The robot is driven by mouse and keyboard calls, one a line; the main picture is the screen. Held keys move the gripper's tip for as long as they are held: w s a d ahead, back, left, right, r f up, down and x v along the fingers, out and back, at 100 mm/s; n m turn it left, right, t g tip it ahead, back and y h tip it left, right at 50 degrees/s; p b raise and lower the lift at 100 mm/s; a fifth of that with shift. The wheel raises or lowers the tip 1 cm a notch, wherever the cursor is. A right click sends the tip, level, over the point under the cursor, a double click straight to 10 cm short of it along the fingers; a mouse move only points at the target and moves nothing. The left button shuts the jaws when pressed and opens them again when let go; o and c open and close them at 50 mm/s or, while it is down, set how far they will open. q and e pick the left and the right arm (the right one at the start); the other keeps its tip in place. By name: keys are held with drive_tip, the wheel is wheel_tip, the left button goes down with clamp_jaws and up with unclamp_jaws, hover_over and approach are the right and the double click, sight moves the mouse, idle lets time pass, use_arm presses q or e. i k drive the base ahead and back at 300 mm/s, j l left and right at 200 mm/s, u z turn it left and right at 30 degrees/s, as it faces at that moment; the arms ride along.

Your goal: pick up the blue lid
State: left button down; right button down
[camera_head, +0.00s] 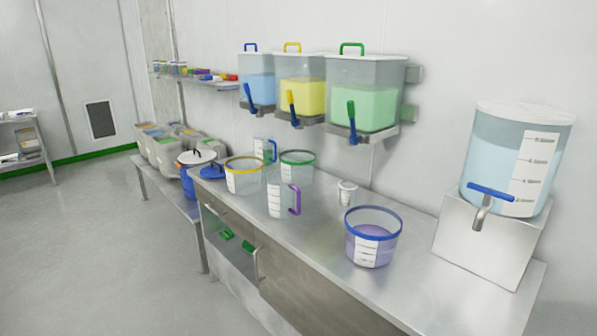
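A blue lid (212,171) lies at the far left end of the steel counter (325,225), just left of a clear bucket with a yellow rim (244,176). The bucket partly hides it. A blue container with a white top (197,158) stands close behind and left of it. A clear bucket with a blue rim (372,236) holds purple liquid near the middle of the counter, with no lid on it. Neither of my grippers shows in this view.
A jug with a purple handle (281,199), a blue-handled jug (265,151), a green-rimmed bucket (297,166) and a small white cup (347,193) stand on the counter. A water dispenser (515,160) stands at right. Three wall dispensers (363,95) hang above. The floor at left is clear.

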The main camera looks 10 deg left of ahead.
sight(215, 170)
drive_tip(key=i+j+z, duration=0.1)
drive_tip(key=j, duration=0.5)
drive_tip(key=i+j+z, duration=0.1)
drive_tip(key=j, duration=0.45)
drive_tip(key=i+j+z, duration=0.2)
drive_tip(key=j, duration=0.35)
drive_tip(key=j+z, duration=0.2)
drive_tip(key=j, duration=0.35)
drive_tip(key=i+j+z, duration=0.2)
drive_tip(key=j, duration=0.35)
drive_tip(key=j+z, duration=0.2)
drive_tip(key=j, duration=0.3)
drive_tip(key=j+z, duration=0.2)
drive_tip(key=j, duration=0.4)
drive_tip(key=k+j+z, duration=0.2)
drive_tip(key=j, duration=0.35)
drive_tip(key=j+z, duration=0.2)
drive_tip(key=j, duration=0.35)
drive_tip(key=j+z, duration=0.2)
drive_tip(key=j, duration=0.35)
drive_tip(key=k+j+z, duration=0.2)
drive_tip(key=j, duration=0.3)
drive_tip(key=k+j+z, duration=0.2)
drive_tip(key=j, duration=0.3)
